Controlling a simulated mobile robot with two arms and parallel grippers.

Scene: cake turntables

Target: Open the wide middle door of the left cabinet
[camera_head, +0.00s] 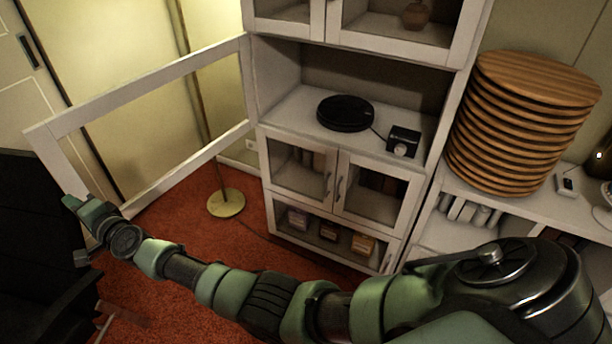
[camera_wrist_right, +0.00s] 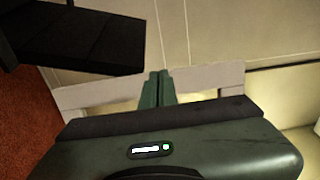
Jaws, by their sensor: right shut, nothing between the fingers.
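The wide middle door (camera_head: 150,87) of the left cabinet (camera_head: 252,75) is a white frame, swung far out to the left from the cabinet's left side. The middle compartment (camera_head: 375,75) behind it stands uncovered. My right arm reaches across to the left, and my right gripper (camera_head: 78,204) is at the door's free end, low down. In the right wrist view, the shut fingers (camera_wrist_right: 157,86) overlap the white door frame (camera_wrist_right: 212,79) with nothing between them. I cannot tell whether they touch the door. My left gripper is not in view.
A black turntable (camera_head: 345,113) and a small black box (camera_head: 403,141) sit in the open compartment. A floor stand's round base (camera_head: 226,203) is left of the cabinet. A dark chair (camera_head: 35,235) is near my gripper. Stacked wooden discs (camera_head: 525,125) stand at right.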

